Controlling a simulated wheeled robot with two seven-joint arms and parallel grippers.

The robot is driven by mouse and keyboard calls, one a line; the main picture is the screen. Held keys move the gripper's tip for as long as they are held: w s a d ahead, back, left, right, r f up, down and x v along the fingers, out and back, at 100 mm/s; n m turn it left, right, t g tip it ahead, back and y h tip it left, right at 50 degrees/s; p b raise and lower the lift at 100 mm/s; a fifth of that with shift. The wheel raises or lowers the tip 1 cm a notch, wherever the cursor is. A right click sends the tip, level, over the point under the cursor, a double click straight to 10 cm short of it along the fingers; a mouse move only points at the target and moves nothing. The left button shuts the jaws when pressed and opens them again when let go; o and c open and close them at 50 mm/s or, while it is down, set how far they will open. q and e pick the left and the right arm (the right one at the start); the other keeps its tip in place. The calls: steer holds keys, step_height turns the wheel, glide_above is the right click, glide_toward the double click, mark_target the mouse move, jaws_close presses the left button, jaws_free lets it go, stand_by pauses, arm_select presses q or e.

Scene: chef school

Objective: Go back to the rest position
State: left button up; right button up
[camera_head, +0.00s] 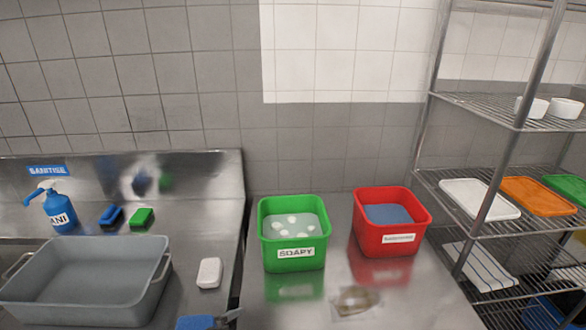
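Neither of my grippers shows in the head view, and no arm of mine is clearly visible. The steel counter (400,310) lies in front of me, with a green bin (293,268) labelled SOAPY and a red bin (395,243) standing upright on it. The green bin holds liquid with several white foam patches. The red bin holds something blue.
A grey tub (20,303), blue sanitiser bottle (59,211), blue brush (110,216), green sponge (143,218) and white block (209,273) stand at left. A blue item (195,323) is cut off below. A brownish item (355,300) lies front centre. Wire shelves (490,107) stand at right.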

arm_select(q)
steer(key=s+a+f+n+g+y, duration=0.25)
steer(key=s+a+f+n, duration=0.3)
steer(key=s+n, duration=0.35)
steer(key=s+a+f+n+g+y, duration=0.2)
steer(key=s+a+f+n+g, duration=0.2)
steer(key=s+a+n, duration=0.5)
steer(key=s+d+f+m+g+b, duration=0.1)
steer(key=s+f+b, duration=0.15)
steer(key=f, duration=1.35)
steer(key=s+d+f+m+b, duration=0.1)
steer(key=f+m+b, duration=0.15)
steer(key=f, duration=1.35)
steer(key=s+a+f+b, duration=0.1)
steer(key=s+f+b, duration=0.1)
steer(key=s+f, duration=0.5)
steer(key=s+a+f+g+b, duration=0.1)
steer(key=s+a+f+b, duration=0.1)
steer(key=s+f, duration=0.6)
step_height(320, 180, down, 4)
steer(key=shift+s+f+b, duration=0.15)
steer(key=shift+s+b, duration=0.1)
steer(key=shift+b, duration=0.25)
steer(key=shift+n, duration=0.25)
